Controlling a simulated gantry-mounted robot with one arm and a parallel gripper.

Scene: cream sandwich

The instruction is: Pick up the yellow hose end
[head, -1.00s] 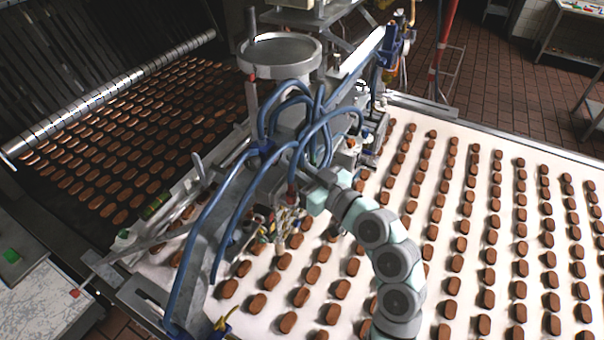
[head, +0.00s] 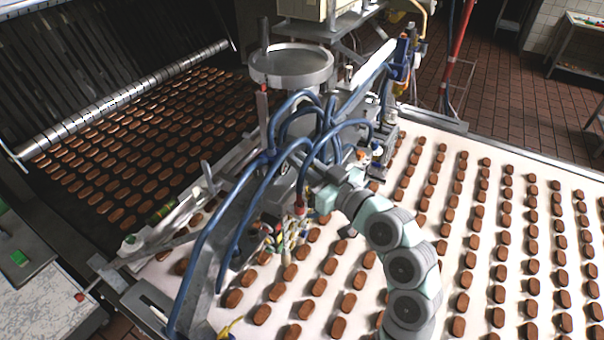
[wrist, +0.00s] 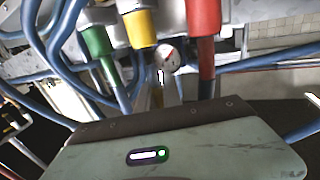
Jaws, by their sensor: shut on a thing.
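The yellow hose end (wrist: 139,26) is a yellow fitting on a grey-blue hose at the upper middle of the wrist view. Its hose runs down toward my gripper (wrist: 155,92), which is shut on it; the exact contact is hard to make out behind the gripper body. A green hose end (wrist: 97,41) is to its left and a larger red hose end (wrist: 203,22) to its right. In the head view my gripper (head: 318,187) is at the machine beneath the looping blue hoses, and its jaws are hidden there.
Several blue hoses (head: 262,165) loop from the machine around my gripper. A round metal hopper (head: 291,64) stands above. A white belt (head: 425,285) with rows of brown biscuits lies below and to the right.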

